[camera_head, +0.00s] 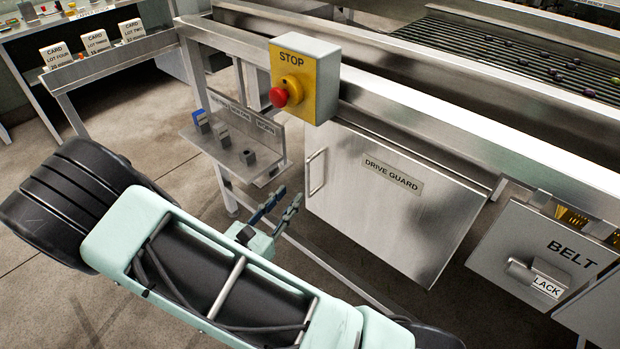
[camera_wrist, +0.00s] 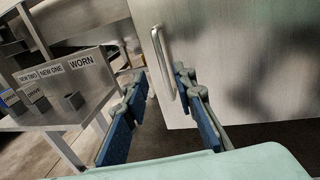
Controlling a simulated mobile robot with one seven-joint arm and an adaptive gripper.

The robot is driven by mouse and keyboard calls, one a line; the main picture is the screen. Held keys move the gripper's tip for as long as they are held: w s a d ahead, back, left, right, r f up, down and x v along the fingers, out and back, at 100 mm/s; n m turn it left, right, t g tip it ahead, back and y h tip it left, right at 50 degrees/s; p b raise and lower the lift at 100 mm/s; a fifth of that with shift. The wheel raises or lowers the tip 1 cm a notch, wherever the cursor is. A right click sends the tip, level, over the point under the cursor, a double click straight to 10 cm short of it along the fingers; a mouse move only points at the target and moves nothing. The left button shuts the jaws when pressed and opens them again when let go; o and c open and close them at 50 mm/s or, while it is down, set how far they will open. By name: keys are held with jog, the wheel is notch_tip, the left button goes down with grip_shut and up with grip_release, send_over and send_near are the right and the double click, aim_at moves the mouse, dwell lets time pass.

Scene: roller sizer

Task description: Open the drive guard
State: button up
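The drive guard (camera_head: 385,215) is a plain steel door under the machine's front rail, labelled DRIVE GUARD. It looks shut. Its upright bar handle (camera_head: 316,172) is at the door's left edge. My gripper (camera_head: 289,193) is open and empty, below and left of the handle, apparently short of it. In the wrist view the handle (camera_wrist: 163,62) shows between the two blue-padded fingers (camera_wrist: 160,78), nearer the right one. The door (camera_wrist: 245,65) fills the upper right there. I cannot tell the exact gap between fingertips and handle.
A small shelf (camera_head: 222,158) with labelled blocks stands left of the guard; it also shows in the wrist view (camera_wrist: 45,118). A yellow stop box with a red button (camera_head: 279,97) hangs above. A BELT panel (camera_head: 535,250) is right of the guard. Floor before the door looks clear.

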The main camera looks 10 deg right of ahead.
aim_at(307, 176)
jog(key=b+x, duration=0.1)
jog(key=x, duration=0.8)
jog(key=shift+w+d, duration=0.2)
jog(key=shift+d, duration=0.15)
grip_shut()
